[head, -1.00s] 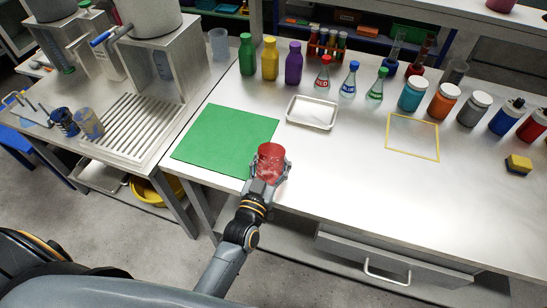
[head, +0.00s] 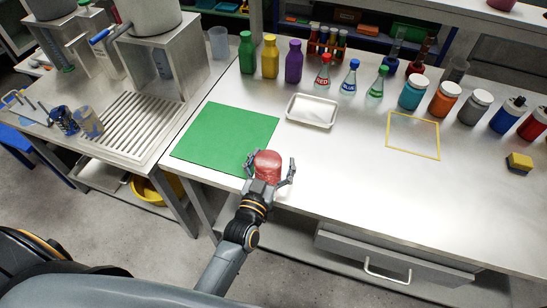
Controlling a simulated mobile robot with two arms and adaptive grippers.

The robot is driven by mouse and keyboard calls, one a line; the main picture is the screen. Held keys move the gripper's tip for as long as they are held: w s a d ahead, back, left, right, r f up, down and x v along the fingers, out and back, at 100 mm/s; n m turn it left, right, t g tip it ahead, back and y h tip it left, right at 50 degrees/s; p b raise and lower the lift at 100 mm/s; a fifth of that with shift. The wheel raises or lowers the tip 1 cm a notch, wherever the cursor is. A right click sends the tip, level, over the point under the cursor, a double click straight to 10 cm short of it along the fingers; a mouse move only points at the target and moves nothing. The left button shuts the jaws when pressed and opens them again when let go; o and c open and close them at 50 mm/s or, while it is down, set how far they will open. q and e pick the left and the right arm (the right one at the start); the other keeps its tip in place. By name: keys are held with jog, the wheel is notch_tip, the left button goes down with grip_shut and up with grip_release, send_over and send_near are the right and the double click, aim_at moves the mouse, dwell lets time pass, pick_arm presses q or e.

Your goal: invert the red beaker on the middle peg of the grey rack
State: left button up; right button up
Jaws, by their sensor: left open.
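The red beaker (head: 267,166) stands on the white bench near its front edge, just right of the green mat's lower right corner. I cannot tell clearly whether its mouth or its base faces up. My left gripper (head: 271,169) is open, with a finger on each side of the beaker and visible gaps to it. What looks like the grey rack (head: 25,108), with thin upright pegs, lies on the left-hand bench at the far left; its pegs are too small to tell apart. My right gripper is not in view.
The green mat (head: 225,138) is bare. A white tray (head: 312,111) and a yellow-framed square (head: 413,135) lie behind and to the right. Bottles, flasks and jars line the back.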

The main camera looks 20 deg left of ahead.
pick_arm(q)
jog(key=shift+s, duration=0.1)
jog(key=s, duration=1.1)
jog(key=shift+s+a+f, duration=0.2)
jog(key=shift+s+f, duration=0.2)
jog(key=shift+f, duration=0.05)
